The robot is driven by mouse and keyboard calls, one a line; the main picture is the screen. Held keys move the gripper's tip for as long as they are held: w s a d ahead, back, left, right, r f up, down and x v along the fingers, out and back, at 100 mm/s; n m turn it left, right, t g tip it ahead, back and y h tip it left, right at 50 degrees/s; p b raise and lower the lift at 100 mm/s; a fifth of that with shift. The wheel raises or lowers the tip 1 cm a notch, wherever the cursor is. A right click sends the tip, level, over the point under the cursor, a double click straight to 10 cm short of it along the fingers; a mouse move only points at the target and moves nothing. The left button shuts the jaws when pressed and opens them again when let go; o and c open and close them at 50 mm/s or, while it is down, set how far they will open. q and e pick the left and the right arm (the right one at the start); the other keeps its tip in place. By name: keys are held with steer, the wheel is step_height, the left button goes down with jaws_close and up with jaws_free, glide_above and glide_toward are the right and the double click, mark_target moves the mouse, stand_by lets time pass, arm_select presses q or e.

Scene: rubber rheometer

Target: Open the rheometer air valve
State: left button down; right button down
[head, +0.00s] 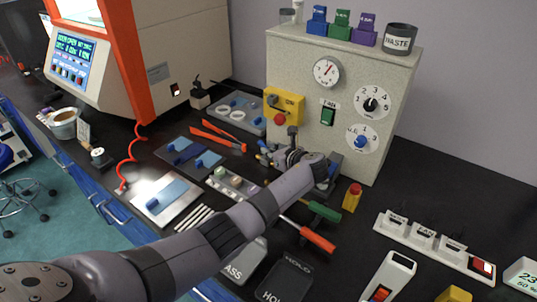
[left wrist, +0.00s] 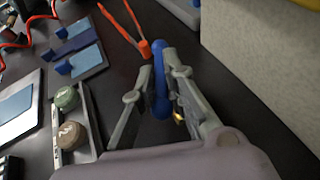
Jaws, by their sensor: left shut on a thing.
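The rheometer (head: 150,75), a white machine with an orange frame and a lit blue display, stands at the back left. My left gripper (head: 274,152) is low in front of the grey control cabinet. In the left wrist view, the gripper (left wrist: 159,88) is shut on a blue handle (left wrist: 160,105), which I take to be the air valve's lever. The handle lies between the two fingers. A small brass-coloured part (left wrist: 178,117) shows beside it. The fingers hide most of the valve, so its position is not clear. My right gripper is not in view.
The grey cabinet (head: 390,100) with dials stands just behind the gripper. Orange tongs (head: 218,136), a tray with round samples (head: 215,187) and screwdrivers (head: 317,239) lie close around. A red coiled hose (head: 130,160) hangs at left.

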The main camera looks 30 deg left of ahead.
arm_select(q)
steer(key=shift+w+d+f+n+g+y+b, duration=0.15)
steer(key=shift+n+g+y+b, duration=0.15)
steer(key=shift+n+g+b, duration=0.6)
steer(key=c, duration=1.7)
jaws_free()
